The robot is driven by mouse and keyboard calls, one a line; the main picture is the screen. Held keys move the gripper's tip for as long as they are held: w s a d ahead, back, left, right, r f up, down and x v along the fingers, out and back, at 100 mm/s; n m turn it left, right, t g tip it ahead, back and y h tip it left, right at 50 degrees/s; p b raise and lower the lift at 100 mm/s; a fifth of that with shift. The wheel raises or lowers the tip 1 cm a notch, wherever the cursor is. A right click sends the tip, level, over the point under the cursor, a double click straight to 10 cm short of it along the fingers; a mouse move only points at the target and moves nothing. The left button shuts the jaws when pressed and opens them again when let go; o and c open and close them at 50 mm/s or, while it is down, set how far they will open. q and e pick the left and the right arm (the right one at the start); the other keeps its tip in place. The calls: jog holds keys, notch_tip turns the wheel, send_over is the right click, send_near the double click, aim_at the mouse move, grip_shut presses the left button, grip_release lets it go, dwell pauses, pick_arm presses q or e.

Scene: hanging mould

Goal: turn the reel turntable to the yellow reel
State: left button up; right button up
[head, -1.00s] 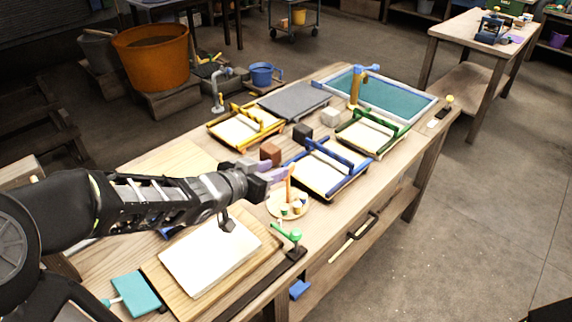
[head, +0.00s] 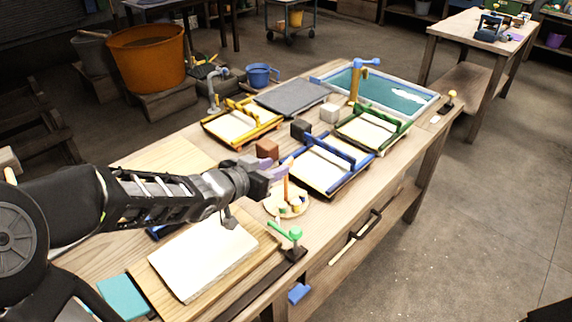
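The reel turntable (head: 291,211) is a small round pale wooden disc on the bench, with an upright orange post (head: 286,187) and a few small coloured pieces around it. A yellow-orange piece (head: 301,196) shows at its right side; the pieces are too small to tell clearly which is the yellow reel. My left gripper (head: 280,171) is at the top of the post, beside or around it; I cannot tell if they touch. Its two fingers look apart, with nothing clearly held. The gripper hides the far left part of the disc. My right gripper is not in view.
Blue (head: 325,177), green (head: 397,127) and yellow (head: 211,128) framed moulds stand behind the turntable. A white sheet on a board (head: 205,258) lies under my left arm. A teal basin (head: 385,92) is at the far end.

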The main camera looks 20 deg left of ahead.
aim_at(286, 162)
pick_arm(q)
jog(key=b+x, duration=0.1)
jog(key=x, duration=0.5)
jog(key=shift+d, duration=0.1)
jog(key=shift+c, duration=0.3)
grip_shut()
